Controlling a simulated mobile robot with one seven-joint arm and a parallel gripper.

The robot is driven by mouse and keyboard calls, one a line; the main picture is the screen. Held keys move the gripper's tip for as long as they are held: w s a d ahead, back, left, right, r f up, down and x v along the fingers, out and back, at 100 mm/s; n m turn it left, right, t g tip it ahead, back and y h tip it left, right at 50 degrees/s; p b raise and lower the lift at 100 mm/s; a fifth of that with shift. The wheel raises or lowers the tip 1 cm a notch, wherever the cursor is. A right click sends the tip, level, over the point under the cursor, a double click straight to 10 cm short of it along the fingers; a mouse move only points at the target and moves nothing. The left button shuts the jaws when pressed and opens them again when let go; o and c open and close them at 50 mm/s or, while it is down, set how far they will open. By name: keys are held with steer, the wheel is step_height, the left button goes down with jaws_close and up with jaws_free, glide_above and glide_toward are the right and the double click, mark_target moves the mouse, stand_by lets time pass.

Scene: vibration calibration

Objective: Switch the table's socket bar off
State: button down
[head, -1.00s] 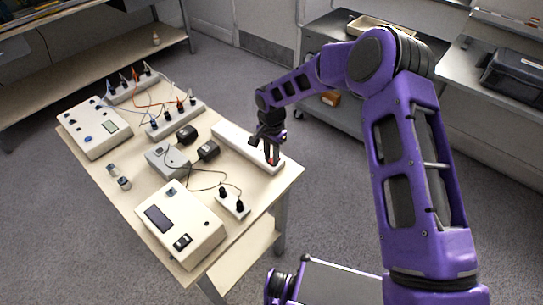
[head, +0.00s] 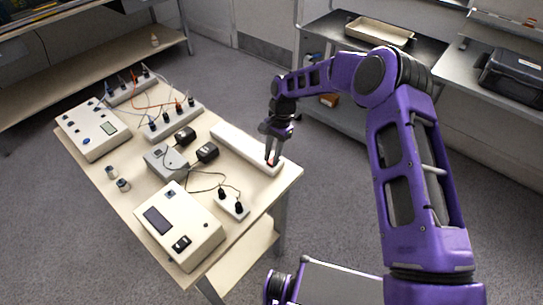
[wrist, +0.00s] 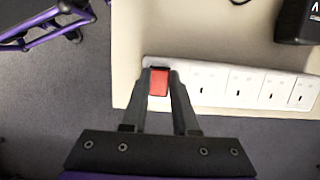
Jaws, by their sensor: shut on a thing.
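The socket bar (head: 240,147) is a long white strip lying along the right edge of the table. Its row of sockets (wrist: 240,84) shows in the wrist view. A red switch (wrist: 159,82) sits at the bar's near end. My gripper (head: 271,161) reaches down to that end. In the wrist view my gripper (wrist: 160,74) has one finger on each side of the red switch and is shut on it. The fingers hide the switch's sides, and I cannot tell which way it is set.
The table (head: 135,207) also holds a large box with a dark display (head: 180,227), a small socket strip (head: 232,205), black adapters (head: 207,152) and a grey box (head: 165,160). Another socket strip with plugs (head: 175,120) stands farther back.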

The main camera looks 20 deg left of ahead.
steer(key=c, duration=0.7)
jaws_free()
steer(key=shift+r, duration=0.1)
steer(key=v, duration=1.7)
steer(key=shift+r, duration=0.2)
